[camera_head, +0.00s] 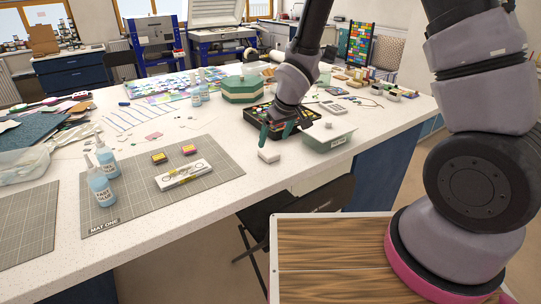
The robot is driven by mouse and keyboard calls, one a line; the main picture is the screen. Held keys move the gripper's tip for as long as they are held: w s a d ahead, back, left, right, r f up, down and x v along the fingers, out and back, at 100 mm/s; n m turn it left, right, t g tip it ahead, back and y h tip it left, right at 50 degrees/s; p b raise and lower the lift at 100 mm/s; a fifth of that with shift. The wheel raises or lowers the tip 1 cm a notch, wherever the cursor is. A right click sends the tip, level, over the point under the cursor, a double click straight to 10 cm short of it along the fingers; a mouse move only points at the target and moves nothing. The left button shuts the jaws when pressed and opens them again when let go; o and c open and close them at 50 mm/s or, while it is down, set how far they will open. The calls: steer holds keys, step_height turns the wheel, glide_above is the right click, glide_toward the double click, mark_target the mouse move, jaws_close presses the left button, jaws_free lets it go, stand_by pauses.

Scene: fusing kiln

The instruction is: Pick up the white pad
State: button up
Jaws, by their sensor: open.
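A small white block-like pad (269,155) lies on the speckled white table (225,215), close to the table's front right edge. My gripper (275,139) points down just above and behind the pad in the picture, its two green fingers spread apart with nothing visible between them. The fingers look clear of the pad, but the exact height gap is hard to tell.
A pale green bin (329,139) stands close to the right of my gripper, and a black tray (255,116) of coloured pieces is behind it. A grey cutting mat (130,205) with two glue bottles (101,187) lies left. A dark chair (268,228) stands below the edge.

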mark_target(269, 152)
steer(key=x, duration=0.6)
steer(key=shift+a+f, duration=0.1)
steer(key=shift+f, duration=0.15)
steer(key=c, duration=1.4)
